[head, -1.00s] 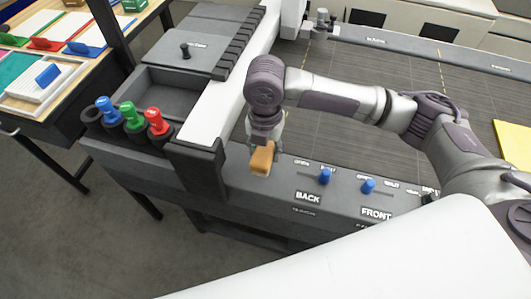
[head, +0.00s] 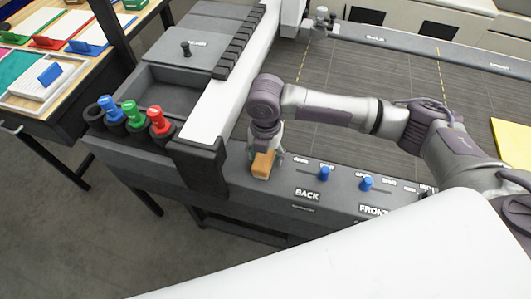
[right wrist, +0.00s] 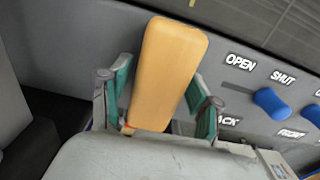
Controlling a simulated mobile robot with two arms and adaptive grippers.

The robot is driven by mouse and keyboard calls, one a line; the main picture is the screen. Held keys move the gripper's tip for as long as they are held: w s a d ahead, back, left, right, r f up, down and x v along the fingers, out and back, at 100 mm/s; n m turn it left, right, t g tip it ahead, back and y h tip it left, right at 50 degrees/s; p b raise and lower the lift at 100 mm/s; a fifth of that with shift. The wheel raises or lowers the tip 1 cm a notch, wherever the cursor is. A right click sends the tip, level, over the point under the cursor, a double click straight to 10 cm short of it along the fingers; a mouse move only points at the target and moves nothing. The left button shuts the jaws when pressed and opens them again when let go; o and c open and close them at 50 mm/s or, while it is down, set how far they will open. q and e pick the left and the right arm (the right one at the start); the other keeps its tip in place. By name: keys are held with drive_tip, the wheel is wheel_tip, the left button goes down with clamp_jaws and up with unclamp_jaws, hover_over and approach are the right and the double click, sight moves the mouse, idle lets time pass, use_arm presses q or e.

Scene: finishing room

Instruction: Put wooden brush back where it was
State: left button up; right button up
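The wooden brush (head: 263,164), an orange-tan block, is at the left end of the grey control ledge (head: 235,177), left of the BACK label, and appears to rest there. My right gripper (head: 267,152) is directly over it, pointing down. In the right wrist view the brush (right wrist: 168,65) lies between the two green-padded fingers (right wrist: 160,95). A gap shows on the left side of the brush; the right pad is close to its edge. The fingers look spread around it, not clamped. The underside of the brush is hidden. My left gripper is not in view.
Blue knobs (head: 325,174) stand on the ledge to the right, close to my right arm. A white beam with a dark end block (head: 200,168) is just left of the brush. Red, green and blue-topped bottles (head: 133,115) stand in holders further left.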

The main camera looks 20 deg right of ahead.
drive_tip(key=shift+r, duration=0.1)
wheel_tip(320, 180, up, 12)
drive_tip(key=shift+r+b, duration=0.1)
drive_tip(key=shift+b, duration=1.15)
